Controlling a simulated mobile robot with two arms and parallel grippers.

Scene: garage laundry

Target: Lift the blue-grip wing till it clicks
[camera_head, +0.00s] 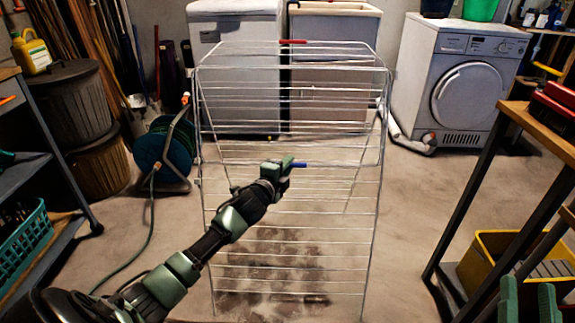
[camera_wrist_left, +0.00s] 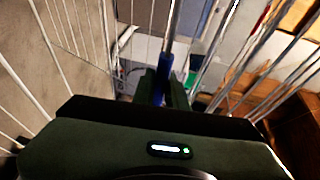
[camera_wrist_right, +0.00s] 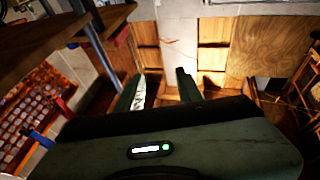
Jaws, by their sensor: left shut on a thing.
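A wire drying rack (camera_head: 367,250) stands in the middle of the head view. Its blue grip (camera_head: 300,165) sits on a cross bar about halfway down the rack's visible height. My left gripper (camera_head: 287,165) is shut on this grip; its fingers hide part of it. In the left wrist view the blue grip (camera_wrist_left: 163,82) lies between the two fingers, on a metal bar. A red grip (camera_head: 293,42) marks the rack's far top edge. My right gripper (camera_head: 529,302) is at the lower right, its fingers apart and empty; they also show in the right wrist view (camera_wrist_right: 160,85).
A hose reel (camera_head: 165,152) stands close to the rack's left side. A washing machine (camera_head: 465,85) is behind at the right. A workbench (camera_head: 540,125) and yellow crate (camera_head: 490,240) flank the right side. Bare floor lies between rack and workbench.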

